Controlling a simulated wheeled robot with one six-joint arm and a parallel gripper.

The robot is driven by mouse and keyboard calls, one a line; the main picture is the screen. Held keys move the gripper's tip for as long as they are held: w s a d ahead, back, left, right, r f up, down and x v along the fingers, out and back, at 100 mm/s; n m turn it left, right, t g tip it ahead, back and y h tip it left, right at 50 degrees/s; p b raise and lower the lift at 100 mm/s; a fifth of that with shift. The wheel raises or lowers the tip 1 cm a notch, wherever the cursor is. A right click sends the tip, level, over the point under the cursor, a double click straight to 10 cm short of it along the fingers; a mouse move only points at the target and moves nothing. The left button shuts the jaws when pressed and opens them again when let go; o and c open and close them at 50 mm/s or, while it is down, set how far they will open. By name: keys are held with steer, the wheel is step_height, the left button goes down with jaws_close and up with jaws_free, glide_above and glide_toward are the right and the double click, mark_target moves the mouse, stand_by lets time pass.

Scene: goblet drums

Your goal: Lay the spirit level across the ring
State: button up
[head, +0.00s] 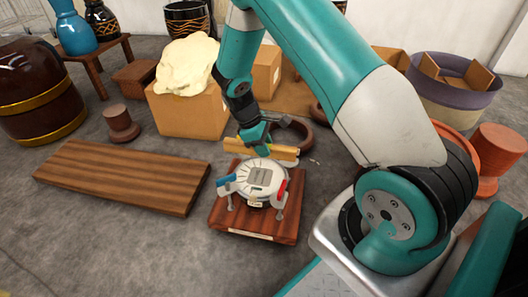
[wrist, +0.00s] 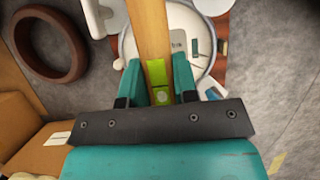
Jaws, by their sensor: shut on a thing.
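My gripper (head: 258,146) is shut on the spirit level (head: 282,153), a long tan wooden bar. In the wrist view, the level (wrist: 152,28) runs up from between my fingertips (wrist: 160,85), with a yellow-green vial section at the jaws. A round pale ring (head: 245,190) with a white and grey top, blue and red parts and metal legs stands on a reddish wooden base (head: 228,222). The level is at the ring's far side in the head view. In the wrist view it overlaps the ring (wrist: 207,70); I cannot tell whether they touch.
A brown hoop (head: 305,132) lies behind the level; it also shows in the wrist view (wrist: 22,45). A wooden plank (head: 120,175) lies at left. A cardboard box (head: 188,115) carries a cream lump (head: 187,65). Floor in front is clear.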

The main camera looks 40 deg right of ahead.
step_height(320, 180, down, 6)
steer(key=b, duration=0.6)
steer(key=shift+f, duration=1.55)
steer(key=shift+p, duration=0.35)
steer(key=shift+f, duration=0.25)
steer(key=o, duration=1.1)
steer(key=shift+c, duration=0.2)
steer(key=shift+p, duration=0.3)
steer(key=p+v, duration=0.9)
steer(key=v, duration=0.8)
steer(key=shift+a+r, duration=0.1)
steer(key=shift+r, duration=0.05)
